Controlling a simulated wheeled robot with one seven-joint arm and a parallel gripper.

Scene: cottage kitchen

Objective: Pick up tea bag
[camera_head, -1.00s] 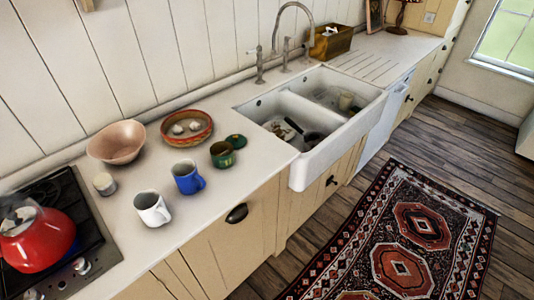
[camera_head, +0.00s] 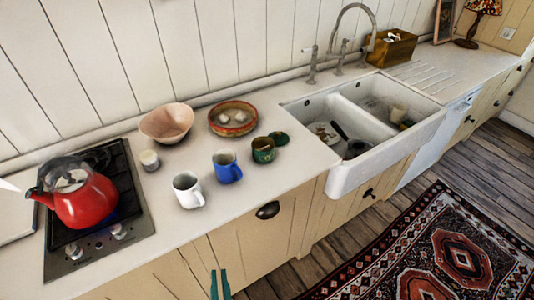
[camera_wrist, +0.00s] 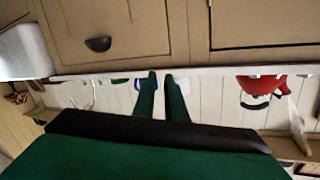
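I cannot make out a tea bag in either view. My gripper (camera_head: 220,272) shows as two green fingers at the bottom edge of the head view, in front of the cabinet doors and below the counter's front edge. In the wrist view, the fingers of my gripper (camera_wrist: 160,75) are apart with a narrow empty gap. The insides of the mugs are not clear.
A red kettle (camera_head: 85,204) stands on the stove (camera_head: 62,258) at left. A small white jar (camera_head: 149,160), a pinkish bowl (camera_head: 168,123) and a patterned bowl (camera_head: 216,130) with pale round things stand behind the mugs. A white sink (camera_head: 345,172) holds dishes. The counter front is clear.

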